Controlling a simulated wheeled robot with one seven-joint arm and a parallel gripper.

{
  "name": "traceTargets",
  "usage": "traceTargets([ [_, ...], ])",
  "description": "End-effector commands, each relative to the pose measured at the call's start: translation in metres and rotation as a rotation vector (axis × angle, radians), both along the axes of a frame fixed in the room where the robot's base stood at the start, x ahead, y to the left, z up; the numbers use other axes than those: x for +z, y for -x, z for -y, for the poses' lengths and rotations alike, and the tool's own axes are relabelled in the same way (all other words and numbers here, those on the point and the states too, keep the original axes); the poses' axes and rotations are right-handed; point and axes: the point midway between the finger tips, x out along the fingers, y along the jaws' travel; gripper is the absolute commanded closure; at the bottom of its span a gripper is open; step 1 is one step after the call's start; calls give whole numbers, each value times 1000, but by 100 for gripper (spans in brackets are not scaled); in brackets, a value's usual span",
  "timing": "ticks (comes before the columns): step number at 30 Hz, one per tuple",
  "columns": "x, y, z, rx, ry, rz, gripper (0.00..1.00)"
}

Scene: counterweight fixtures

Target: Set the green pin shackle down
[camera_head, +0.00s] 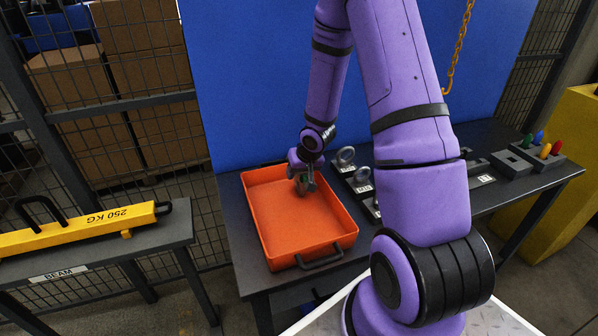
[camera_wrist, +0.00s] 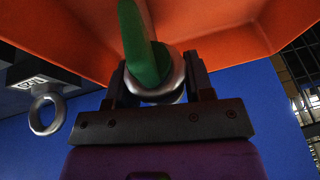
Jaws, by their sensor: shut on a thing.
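The green pin shackle (camera_wrist: 145,55) is between the fingers of my gripper (camera_wrist: 157,80) in the wrist view. Its green pin and a grey metal part show there. In the head view my gripper (camera_head: 304,184) is over the far part of the orange tray (camera_head: 345,237), with the shackle (camera_head: 301,186) small and dark at the fingers. My gripper is shut on the shackle. I cannot tell whether the shackle touches the tray floor. The tray is otherwise empty where I can see it.
Metal rings on small stands (camera_head: 346,155) stand right of the tray on the dark table (camera_head: 242,215). A block with coloured pegs (camera_head: 541,149) is at the far right. A blue panel (camera_head: 240,90) rises behind. A yellow beam (camera_head: 85,229) lies on a separate left bench.

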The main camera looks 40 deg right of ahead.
Motion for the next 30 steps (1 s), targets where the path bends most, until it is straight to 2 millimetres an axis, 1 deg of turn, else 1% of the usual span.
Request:
traceTargets([
  [1,-1,0,0,0,0,0,89],
  [2,-1,0,0,0,0,0,45],
  [3,-1,0,0,0,0,0,36],
  [4,-1,0,0,0,0,0,29],
  [5,-1,0,0,0,0,0,27],
  [15,-1,0,0,0,0,0,27],
  [19,3,0,1,-1,0,1,27],
  [23,15,5,1,-3,-2,2,27],
  [27,33,14,2,-2,1,3,27],
  [30,42,18,3,-4,-2,2,27],
])
